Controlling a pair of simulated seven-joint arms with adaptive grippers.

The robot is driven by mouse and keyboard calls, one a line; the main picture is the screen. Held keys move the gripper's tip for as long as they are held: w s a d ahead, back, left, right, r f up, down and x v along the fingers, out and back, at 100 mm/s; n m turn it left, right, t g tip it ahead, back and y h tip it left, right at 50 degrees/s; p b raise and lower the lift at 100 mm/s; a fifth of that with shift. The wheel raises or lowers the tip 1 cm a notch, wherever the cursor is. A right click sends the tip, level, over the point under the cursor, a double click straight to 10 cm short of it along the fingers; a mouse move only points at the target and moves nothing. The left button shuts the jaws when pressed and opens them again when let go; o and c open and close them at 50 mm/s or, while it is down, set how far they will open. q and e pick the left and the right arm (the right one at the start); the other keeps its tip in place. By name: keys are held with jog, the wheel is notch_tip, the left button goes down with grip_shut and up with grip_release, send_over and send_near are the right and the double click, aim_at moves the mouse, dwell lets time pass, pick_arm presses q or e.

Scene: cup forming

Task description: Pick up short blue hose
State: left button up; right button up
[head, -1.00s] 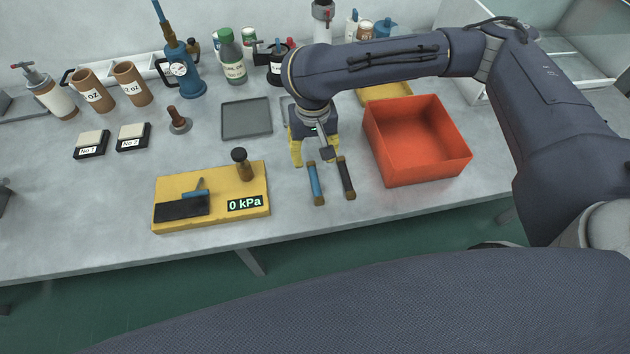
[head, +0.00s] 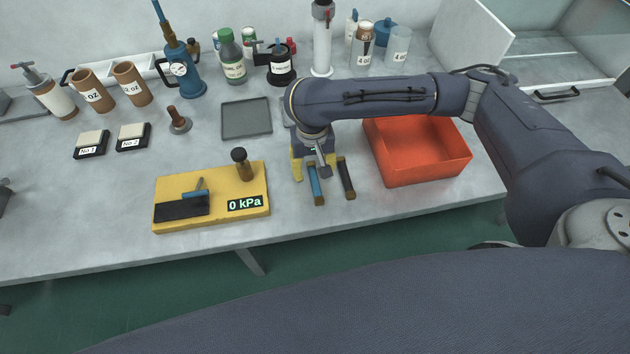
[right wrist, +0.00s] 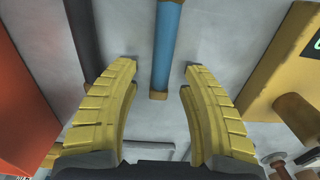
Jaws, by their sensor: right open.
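The short blue hose (head: 316,186) lies on the grey table with brown ends, its upper end close to my right gripper. A black hose (head: 346,178) lies parallel, just right of it. My right gripper (head: 312,176) has yellow fingers and is over the table at the hose's far end, partly hidden by its own wrist. In the right wrist view the fingers (right wrist: 160,82) are open and empty. The blue hose (right wrist: 168,45) runs between and beyond their tips, and the black hose (right wrist: 88,40) is outside the left finger. My left gripper is not in view.
The red bin (head: 420,178) stands right of the hoses. The yellow board (head: 225,168) with a 0 kPa display is on the left. A grey tray (head: 246,119) lies behind. Bottles and cylinders line the back. The table in front of the hoses is clear.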

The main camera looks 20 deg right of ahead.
jog(key=shift+f, duration=0.35)
grip_shut()
